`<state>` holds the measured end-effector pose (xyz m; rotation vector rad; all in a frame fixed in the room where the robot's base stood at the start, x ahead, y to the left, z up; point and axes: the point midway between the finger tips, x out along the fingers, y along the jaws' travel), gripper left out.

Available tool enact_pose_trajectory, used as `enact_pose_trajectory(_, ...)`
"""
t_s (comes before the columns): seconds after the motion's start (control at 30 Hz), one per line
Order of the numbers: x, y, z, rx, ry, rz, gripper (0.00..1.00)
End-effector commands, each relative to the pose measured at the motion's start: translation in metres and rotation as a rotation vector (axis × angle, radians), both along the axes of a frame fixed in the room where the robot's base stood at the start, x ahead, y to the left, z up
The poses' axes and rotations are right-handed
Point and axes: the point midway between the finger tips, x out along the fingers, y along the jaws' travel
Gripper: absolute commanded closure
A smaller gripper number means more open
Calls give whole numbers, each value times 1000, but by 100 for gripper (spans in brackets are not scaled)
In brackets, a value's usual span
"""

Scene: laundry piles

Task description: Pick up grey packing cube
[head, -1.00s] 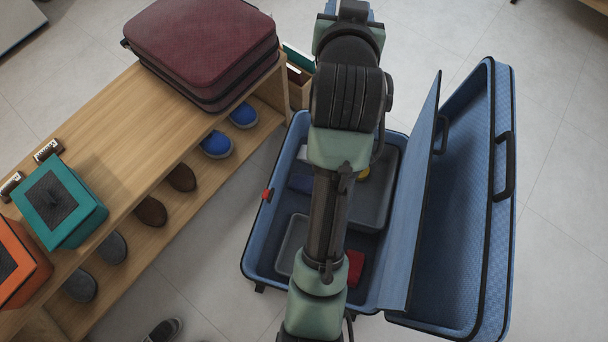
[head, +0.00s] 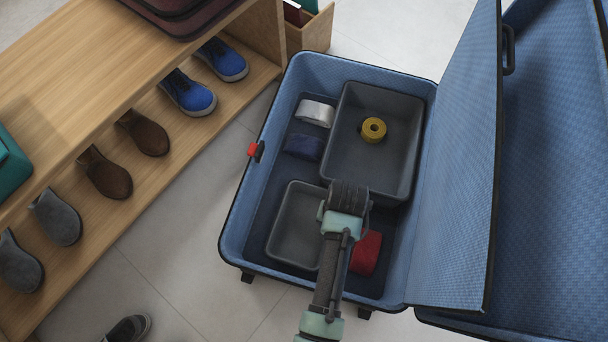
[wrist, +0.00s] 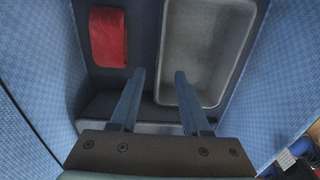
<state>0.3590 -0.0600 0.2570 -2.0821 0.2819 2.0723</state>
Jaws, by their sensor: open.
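Two grey open-topped, box-like pieces lie in the open blue suitcase; I cannot tell which is the grey packing cube. The larger grey one (head: 395,155) holds a yellow roll (head: 373,130). The smaller grey one (head: 296,228) looks empty and is partly hidden by my arm; it also shows in the wrist view (wrist: 207,45). My gripper (head: 346,197) is over the suitcase, near the larger one's front edge. In the wrist view my gripper (wrist: 159,76) has its fingers apart with nothing held between them. A pale rim (wrist: 155,128) shows below them.
The blue suitcase (head: 262,190) has tall walls, and a raised divider (head: 455,190) stands on its right. A red bundle (head: 366,253), a white bundle (head: 315,112) and a navy bundle (head: 303,147) lie inside. A wooden shoe bench (head: 100,75) stands to the left.

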Motion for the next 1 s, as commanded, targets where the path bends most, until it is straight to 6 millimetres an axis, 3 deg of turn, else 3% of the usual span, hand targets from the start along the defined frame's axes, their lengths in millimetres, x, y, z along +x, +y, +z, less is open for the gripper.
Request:
enact_pose_trajectory(0.17, -3, 0, -16, 1, 9, -2, 53)
enact_pose_trajectory(0.5, -1, 0, -72, 1, 7, -1, 53)
enact_pose_trajectory(0.77, 0, 0, -83, 0, 4, 0, 53)
enact_pose_trajectory(1.0, 4, 1, -106, 0, 4, 0, 53)
